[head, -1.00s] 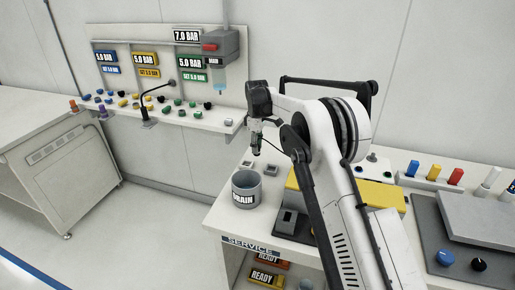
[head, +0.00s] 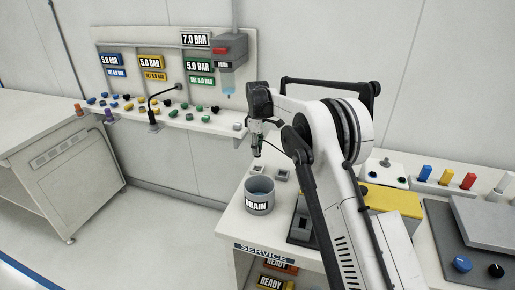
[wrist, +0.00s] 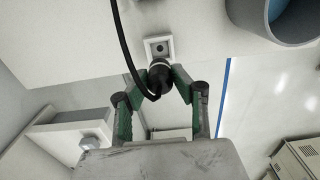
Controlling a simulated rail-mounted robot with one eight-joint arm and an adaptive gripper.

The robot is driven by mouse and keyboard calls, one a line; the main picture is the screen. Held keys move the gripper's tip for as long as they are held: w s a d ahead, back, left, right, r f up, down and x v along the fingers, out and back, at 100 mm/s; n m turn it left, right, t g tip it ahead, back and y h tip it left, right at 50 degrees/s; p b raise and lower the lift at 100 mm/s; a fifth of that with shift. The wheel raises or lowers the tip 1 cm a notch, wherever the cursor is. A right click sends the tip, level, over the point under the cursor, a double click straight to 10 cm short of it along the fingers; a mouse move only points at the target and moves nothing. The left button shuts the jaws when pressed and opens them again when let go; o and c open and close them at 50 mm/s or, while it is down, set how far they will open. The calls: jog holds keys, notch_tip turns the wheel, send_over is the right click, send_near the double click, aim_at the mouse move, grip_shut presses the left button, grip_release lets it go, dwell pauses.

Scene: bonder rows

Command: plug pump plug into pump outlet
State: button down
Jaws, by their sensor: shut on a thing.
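My gripper (wrist: 160,95) is shut on a black cylindrical plug (wrist: 160,74), with a black cable (wrist: 125,45) looping off it. In the head view my gripper (head: 257,148) hangs above the back-left part of the service bench, fingers down. In the wrist view a pale square outlet (wrist: 151,40) with a dark round hole lies just beyond the plug's tip. The plug looks apart from it, but the gap is hard to judge. Two small square outlets show on the bench in the head view, one at left (head: 253,169) and one at right (head: 283,173). I cannot read a pump label on either.
A grey drain cup (head: 259,202) stands in front of the outlets; it also shows in the wrist view (wrist: 238,14). A yellow block (head: 395,200) lies right of my arm. A wall shelf (head: 190,121) with several coloured fittings is at back left.

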jog(key=shift+f+b, duration=0.9)
jog(key=shift+f, duration=0.65)
jog(key=shift+f, duration=0.1)
jog(key=shift+f+b, duration=0.6)
jog(key=shift+f, duration=0.2)
jog(key=shift+b, duration=0.55)
dwell(0.5)
jog(key=shift+f+b, duration=1.05)
jog(key=shift+f, duration=0.4)
jog(key=c, duration=1.4)
grip_release()
jog(key=shift+o, duration=0.2)
jog(key=shift+r, duration=0.1)
notch_tip(320, 180, up, 12)
jog(key=shift+f, duration=0.1)
